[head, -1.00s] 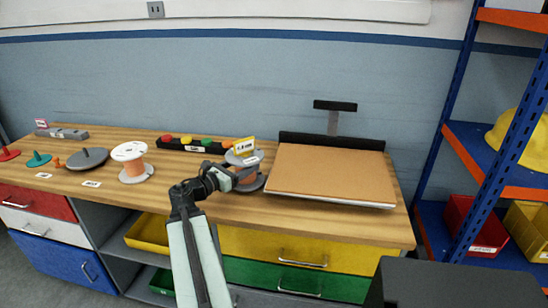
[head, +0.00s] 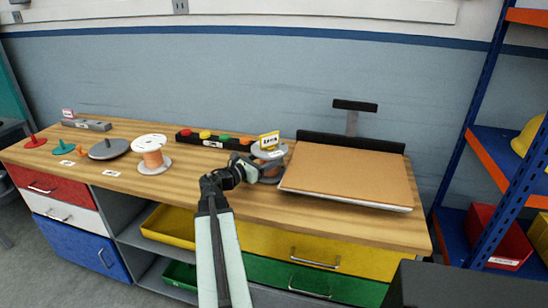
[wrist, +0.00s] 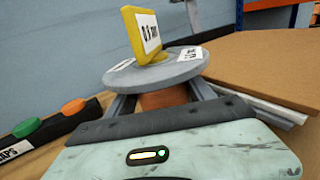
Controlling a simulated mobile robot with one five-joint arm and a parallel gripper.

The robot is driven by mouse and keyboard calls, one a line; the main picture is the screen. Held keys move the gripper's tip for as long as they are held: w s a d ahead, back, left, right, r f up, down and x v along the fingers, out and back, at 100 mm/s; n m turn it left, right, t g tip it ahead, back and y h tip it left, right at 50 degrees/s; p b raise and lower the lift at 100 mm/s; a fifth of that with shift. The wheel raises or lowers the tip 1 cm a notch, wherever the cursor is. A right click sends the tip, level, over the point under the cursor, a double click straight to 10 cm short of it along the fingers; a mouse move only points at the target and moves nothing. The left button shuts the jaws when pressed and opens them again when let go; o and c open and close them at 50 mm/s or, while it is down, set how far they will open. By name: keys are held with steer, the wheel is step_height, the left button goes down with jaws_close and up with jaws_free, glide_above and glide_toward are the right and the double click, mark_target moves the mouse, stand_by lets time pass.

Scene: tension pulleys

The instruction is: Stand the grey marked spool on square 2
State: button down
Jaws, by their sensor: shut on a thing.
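The grey spool (head: 268,152) has a grey top flange, an orange-brown winding and a yellow marker plate (head: 269,140) on top. My gripper (head: 262,170) is shut on it, near the left edge of the brown board. In the wrist view the flange (wrist: 155,72) shows white labels, and the fingers lie on both sides of the winding (wrist: 165,98). Its lower flange is mostly hidden, so I cannot tell whether it touches the bench. Small white label plates lie on the bench front, one at the middle left (head: 111,173) and one further left (head: 67,163). Their print is unreadable.
A white spool with orange winding (head: 151,142) stands left of my arm. A grey disc (head: 109,149) and red (head: 35,142) and teal (head: 63,149) pieces lie further left. A black rack with coloured knobs (head: 213,141) is behind. The brown board (head: 350,178) fills the right.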

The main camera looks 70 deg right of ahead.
steer(key=shift+s+d+f, duration=0.1)
steer(key=shift+s+d, duration=0.05)
steer(key=shift+s, duration=0.2)
steer(key=shift+f, duration=0.2)
steer(key=c, duration=0.6)
jaws_free()
steer(key=shift+c, duration=0.2)
steer(key=shift+r, duration=0.1)
